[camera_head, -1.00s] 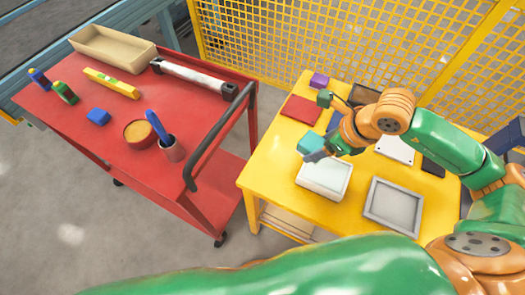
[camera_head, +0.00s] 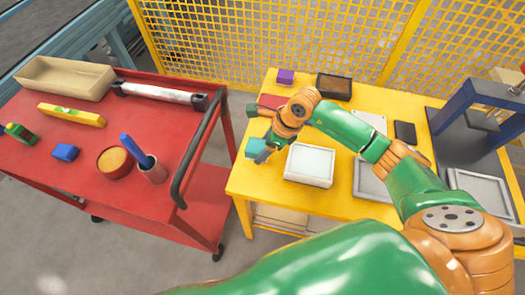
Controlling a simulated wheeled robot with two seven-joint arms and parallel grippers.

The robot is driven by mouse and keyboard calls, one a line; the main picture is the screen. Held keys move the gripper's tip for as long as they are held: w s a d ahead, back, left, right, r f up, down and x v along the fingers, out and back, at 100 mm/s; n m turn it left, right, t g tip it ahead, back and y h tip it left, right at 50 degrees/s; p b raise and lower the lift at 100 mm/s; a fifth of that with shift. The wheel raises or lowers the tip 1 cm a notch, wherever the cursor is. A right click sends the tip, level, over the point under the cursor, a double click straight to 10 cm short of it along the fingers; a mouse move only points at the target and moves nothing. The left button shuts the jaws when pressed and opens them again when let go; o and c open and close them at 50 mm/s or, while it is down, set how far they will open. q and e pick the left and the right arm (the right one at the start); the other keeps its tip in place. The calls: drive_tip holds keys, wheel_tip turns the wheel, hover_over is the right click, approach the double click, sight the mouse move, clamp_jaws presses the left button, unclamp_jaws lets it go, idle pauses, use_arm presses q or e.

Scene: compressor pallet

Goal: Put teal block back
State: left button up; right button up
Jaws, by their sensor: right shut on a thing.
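The teal block (camera_head: 255,147) is at the left side of the yellow table (camera_head: 345,205), left of the white tray with a pale inset (camera_head: 309,166). My right gripper (camera_head: 262,150) is shut on the teal block, reaching in from the right. The gripper and wrist cover part of the block. I cannot tell whether the block touches the tabletop or is held just above it. My left gripper is out of view.
A red pad (camera_head: 270,101), a purple block (camera_head: 286,76) and a dark tray (camera_head: 334,87) lie at the table's back. A grey tray (camera_head: 373,183) is on the right. A red cart (camera_head: 200,205) with tools stands left, and a yellow mesh fence (camera_head: 270,40) stands behind.

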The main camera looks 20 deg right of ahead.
drive_tip(key=f, duration=0.2)
drive_tip(key=f+p, duration=0.1)
drive_tip(key=shift+w, duration=0.25)
drive_tip(key=shift+f, duration=0.5)
drive_tip(key=o, duration=0.9)
drive_tip(key=shift+f+b, duration=0.1)
drive_tip(key=shift+b, duration=0.2)
drive_tip(key=o, duration=0.4)
drive_tip(key=shift+r, duration=0.2)
drive_tip(key=shift+d+r, duration=0.15)
drive_tip(key=shift+r, duration=0.15)
drive_tip(key=b+v, duration=0.1)
drive_tip(key=v, duration=1)
drive_tip(key=shift+s+r, duration=0.2)
